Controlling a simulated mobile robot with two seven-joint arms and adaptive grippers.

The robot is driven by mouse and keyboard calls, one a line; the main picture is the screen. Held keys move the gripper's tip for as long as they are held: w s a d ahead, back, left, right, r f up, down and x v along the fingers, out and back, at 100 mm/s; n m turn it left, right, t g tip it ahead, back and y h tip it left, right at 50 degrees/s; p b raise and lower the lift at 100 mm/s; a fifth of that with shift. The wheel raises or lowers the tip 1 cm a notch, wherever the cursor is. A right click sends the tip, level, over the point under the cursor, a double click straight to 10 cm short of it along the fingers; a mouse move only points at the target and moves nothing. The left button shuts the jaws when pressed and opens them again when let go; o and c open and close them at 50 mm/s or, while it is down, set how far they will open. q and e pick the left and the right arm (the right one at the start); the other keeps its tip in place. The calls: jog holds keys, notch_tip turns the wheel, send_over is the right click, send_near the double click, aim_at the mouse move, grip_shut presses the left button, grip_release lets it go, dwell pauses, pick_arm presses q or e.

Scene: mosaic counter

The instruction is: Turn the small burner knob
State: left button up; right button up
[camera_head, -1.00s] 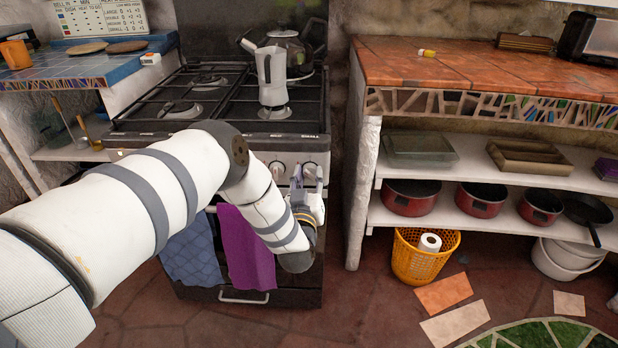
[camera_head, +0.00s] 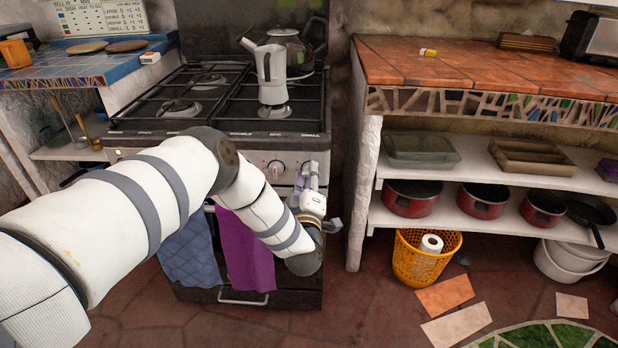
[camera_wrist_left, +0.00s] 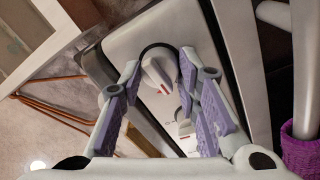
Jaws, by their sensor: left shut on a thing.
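The stove front (camera_head: 240,158) carries a row of white round knobs. One knob (camera_head: 276,167) shows just left of my left gripper (camera_head: 308,174) in the head view. My left gripper is at the right end of the row and covers the rightmost knob there. In the left wrist view, that burner knob (camera_wrist_left: 159,72), white with a red mark and a dark ring, lies between the fingers of my left gripper (camera_wrist_left: 160,66), which is shut on it. A second knob with a red mark (camera_wrist_left: 183,129) sits beside it. My right gripper is not in view.
A moka pot (camera_head: 271,75) and a kettle (camera_head: 292,48) stand on the stove top. A purple towel (camera_head: 247,255) and a blue towel (camera_head: 190,255) hang on the oven front below my arm. A shelf unit (camera_head: 362,190) stands to the right.

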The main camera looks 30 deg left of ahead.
pick_arm(q)
jog(key=shift+n, duration=0.6)
jog(key=o, duration=1.2)
jog(key=shift+c, duration=0.2)
jog(key=shift+d, duration=0.1)
jog(key=v, duration=1.2)
grip_shut()
